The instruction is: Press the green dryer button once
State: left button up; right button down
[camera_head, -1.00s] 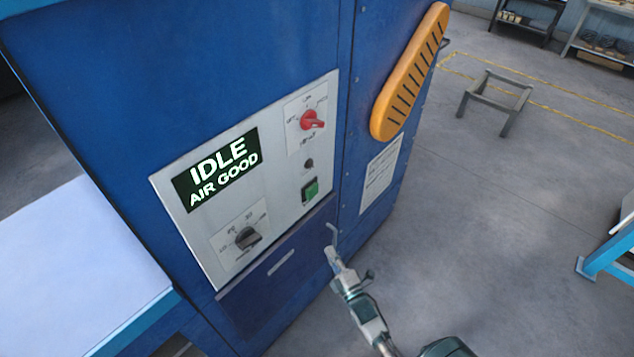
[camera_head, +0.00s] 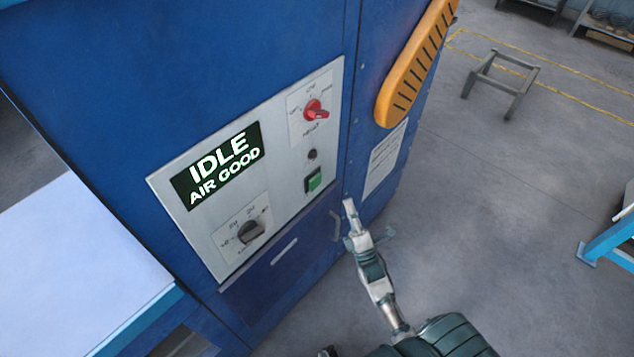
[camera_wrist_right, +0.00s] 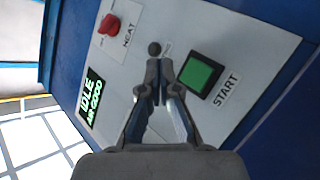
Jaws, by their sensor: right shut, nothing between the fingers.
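The green button (camera_head: 314,180) sits in a dark square frame on the light control panel (camera_head: 285,208) of the blue dryer (camera_head: 215,55). In the right wrist view the green button (camera_wrist_right: 201,74) shows large beside the word START. My right gripper (camera_head: 349,203) is shut and empty, below and to the right of the button in the head view. In the right wrist view its fingertips (camera_wrist_right: 159,66) appear just left of the button and overlap the panel. I cannot tell the exact gap to the panel. My left gripper is not in view.
A red heat knob (camera_head: 316,111), a small dark round fitting (camera_head: 312,154) and a black dial (camera_head: 251,231) share the panel. The screen (camera_head: 217,165) reads IDLE, AIR GOOD. An orange slotted part (camera_head: 417,65) juts out at the right. A white-topped table (camera_head: 75,265) stands left.

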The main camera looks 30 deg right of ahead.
aim_at(319, 177)
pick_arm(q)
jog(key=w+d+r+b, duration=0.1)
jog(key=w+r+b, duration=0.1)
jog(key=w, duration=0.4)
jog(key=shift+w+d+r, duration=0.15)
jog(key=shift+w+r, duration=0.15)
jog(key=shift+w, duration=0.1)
pick_arm(e)
jog(key=w+a, duration=0.3)
jog(key=w, duration=0.5)
jog(key=shift+a, duration=0.15)
jog(key=shift+s, duration=0.1)
jog(key=shift+w, duration=0.2)
jog(key=shift+w+a, duration=0.15)
dwell(0.3)
pick_arm(q)
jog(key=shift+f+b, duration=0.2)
jog(key=shift+b, duration=0.25)
pick_arm(e)
jog(key=shift+w+a, duration=0.2)
jog(key=shift+w, duration=0.25)
jog(key=shift+s, duration=0.1)
dwell(0.4)
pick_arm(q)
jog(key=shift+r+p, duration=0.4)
pick_arm(e)
jog(key=shift+s+d, duration=0.35)
jog(key=shift+s, duration=0.4)
